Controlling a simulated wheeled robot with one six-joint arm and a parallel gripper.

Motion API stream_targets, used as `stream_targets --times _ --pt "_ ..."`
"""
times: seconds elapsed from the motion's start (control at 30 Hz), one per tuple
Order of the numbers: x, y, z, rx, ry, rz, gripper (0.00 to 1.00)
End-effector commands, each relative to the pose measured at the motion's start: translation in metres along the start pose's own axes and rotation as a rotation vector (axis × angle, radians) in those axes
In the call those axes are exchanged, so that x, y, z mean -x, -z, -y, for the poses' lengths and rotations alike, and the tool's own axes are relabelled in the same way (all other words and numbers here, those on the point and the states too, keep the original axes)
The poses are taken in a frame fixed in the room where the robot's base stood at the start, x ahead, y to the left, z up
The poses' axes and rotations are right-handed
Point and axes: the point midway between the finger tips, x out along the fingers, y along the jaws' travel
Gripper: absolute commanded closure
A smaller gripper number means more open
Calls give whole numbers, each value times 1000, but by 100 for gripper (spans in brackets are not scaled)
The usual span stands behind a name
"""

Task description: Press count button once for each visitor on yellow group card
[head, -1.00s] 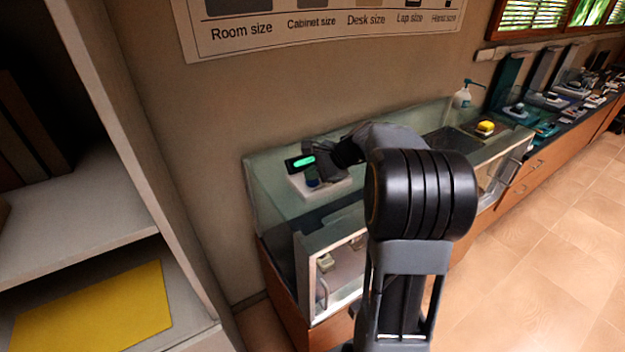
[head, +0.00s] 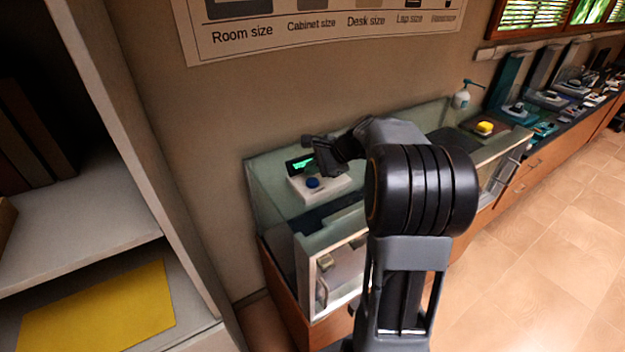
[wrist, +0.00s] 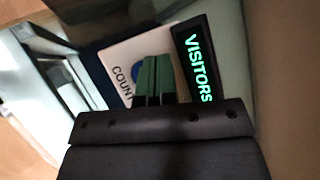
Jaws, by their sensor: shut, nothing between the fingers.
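A white count box (head: 330,187) sits on the glass case with a round blue button (head: 313,183) on top. In the wrist view the box (wrist: 112,58) reads "COUNT", and the blue button (wrist: 138,73) is partly hidden behind my green fingertips. A dark display (head: 299,164) behind the button shows green marks, too small to read there; in the wrist view the display (wrist: 198,68) reads "VISITORS". A yellow sheet (head: 100,312) lies on the lower-left shelf; no marks show on it.
The glass case (head: 262,200) has an open-looking framed front below the box. A pump bottle (head: 461,97) and a yellow object (head: 485,128) stand farther right. A shelf unit (head: 125,130) rises close on the left. The floor at right is clear.

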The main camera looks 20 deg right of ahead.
Motion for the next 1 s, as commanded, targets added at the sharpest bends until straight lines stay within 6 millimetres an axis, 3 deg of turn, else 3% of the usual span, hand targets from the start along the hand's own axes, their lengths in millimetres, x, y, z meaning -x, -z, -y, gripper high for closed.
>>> stream_targets --times 0.4,1.0 --pt "29 -21 21 1 0 0 100" --pt "29 -22 21 1 0 0 100"
